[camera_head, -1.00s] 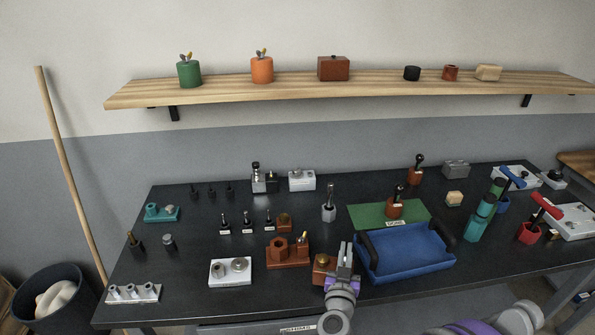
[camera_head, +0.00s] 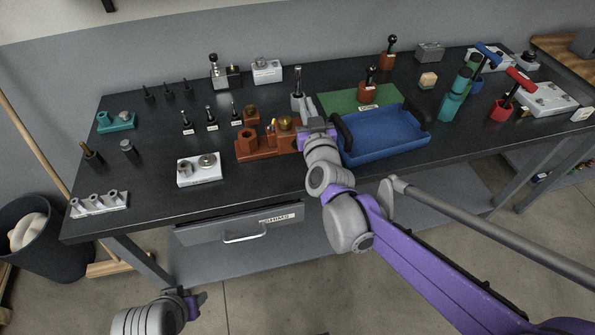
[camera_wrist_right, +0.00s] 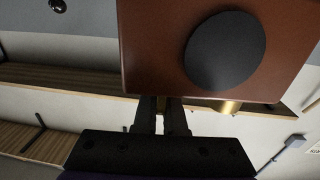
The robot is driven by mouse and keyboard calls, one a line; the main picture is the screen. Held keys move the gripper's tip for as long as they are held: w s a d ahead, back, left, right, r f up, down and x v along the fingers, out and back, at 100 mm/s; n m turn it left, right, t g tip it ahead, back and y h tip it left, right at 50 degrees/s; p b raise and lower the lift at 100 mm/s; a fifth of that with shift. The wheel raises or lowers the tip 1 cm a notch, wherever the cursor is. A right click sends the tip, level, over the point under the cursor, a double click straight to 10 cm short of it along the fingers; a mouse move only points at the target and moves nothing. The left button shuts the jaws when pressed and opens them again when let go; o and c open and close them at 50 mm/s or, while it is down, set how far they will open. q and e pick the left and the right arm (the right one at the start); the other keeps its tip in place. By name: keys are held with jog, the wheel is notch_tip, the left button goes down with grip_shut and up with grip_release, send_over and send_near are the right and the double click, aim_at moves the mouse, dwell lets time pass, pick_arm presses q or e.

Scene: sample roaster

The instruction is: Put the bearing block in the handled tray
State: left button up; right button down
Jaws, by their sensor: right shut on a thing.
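The bearing block (camera_head: 290,136), reddish brown with a brass top, is in my right gripper (camera_head: 309,122), between the brown fixture and the handled tray. In the right wrist view the block (camera_wrist_right: 155,55) fills the top, with a dark round disc on its face and brass below; the fingers (camera_wrist_right: 160,115) are shut on it. The handled tray (camera_head: 385,145) is blue with black handles, just right of the gripper. It looks empty. Whether the block is clear of the table is hard to tell. My left gripper (camera_head: 193,303) is low at bottom left, away from the table.
The brown fixture (camera_head: 255,149) stands close left of the block, and a grey post (camera_head: 297,88) behind the gripper. A green mat (camera_head: 340,101) with a black-knobbed brown piece (camera_head: 368,92) lies behind the tray. Teal cylinders (camera_head: 452,103) stand right of it.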

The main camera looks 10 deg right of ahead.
notch_tip(320, 180, down, 10)
jog(key=shift+r+b, duration=0.2)
jog(key=shift+b, duration=0.7)
jog(key=shift+f, duration=0.15)
jog(key=c, duration=1)
grip_release()
